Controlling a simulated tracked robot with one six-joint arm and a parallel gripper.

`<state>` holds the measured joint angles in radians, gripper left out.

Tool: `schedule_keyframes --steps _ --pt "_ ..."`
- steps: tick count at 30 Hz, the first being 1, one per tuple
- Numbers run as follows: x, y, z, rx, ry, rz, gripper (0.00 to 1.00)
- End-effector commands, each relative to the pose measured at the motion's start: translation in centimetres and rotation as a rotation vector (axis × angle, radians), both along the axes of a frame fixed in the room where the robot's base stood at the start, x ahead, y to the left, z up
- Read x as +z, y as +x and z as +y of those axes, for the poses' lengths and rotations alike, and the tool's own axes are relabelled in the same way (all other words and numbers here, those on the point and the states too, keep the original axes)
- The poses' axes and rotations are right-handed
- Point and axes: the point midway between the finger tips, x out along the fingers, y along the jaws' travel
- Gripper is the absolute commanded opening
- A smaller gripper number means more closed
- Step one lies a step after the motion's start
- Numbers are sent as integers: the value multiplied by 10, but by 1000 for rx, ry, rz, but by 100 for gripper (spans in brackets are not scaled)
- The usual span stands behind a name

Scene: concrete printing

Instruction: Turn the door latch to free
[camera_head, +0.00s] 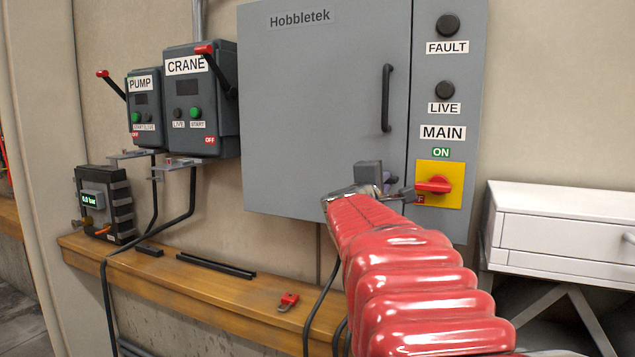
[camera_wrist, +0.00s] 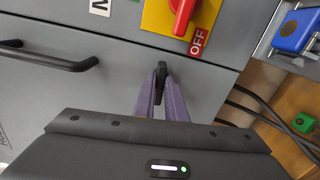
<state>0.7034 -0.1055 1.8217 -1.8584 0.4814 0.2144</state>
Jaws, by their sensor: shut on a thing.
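The grey cabinet door (camera_head: 320,90) labelled Hobbletek is closed. Its black latch (camera_wrist: 161,72) is small and sits near the door's edge, below the door handle. In the wrist view it lies roughly crosswise to the door seam. My gripper (camera_wrist: 162,82) has its purple fingers closed on the latch, one on each side. In the head view, my gripper (camera_head: 385,188) is at the lower right of the door, and the latch is hidden behind it.
The red main switch (camera_head: 435,185) on its yellow plate is close to the right of my gripper. The black door handle (camera_head: 386,98) is above it. A wooden shelf (camera_head: 200,290) runs below, with a red item (camera_head: 288,301) on it. A white drawer cabinet (camera_head: 560,230) stands right.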

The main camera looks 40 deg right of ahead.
Motion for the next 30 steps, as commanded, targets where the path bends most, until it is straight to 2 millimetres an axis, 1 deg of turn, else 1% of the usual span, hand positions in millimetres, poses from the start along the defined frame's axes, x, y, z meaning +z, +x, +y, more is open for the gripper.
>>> schedule_keyframes --steps 1,9,22,23,30 --pt "-3 -2 -1 -4 14 -21 0" --pt "-4 -2 -2 -5 49 -101 0" --pt "-6 -2 -2 -7 55 -111 0" --pt "-6 -2 -2 -7 56 -111 12" --pt "-4 -1 -1 -3 53 -111 29"
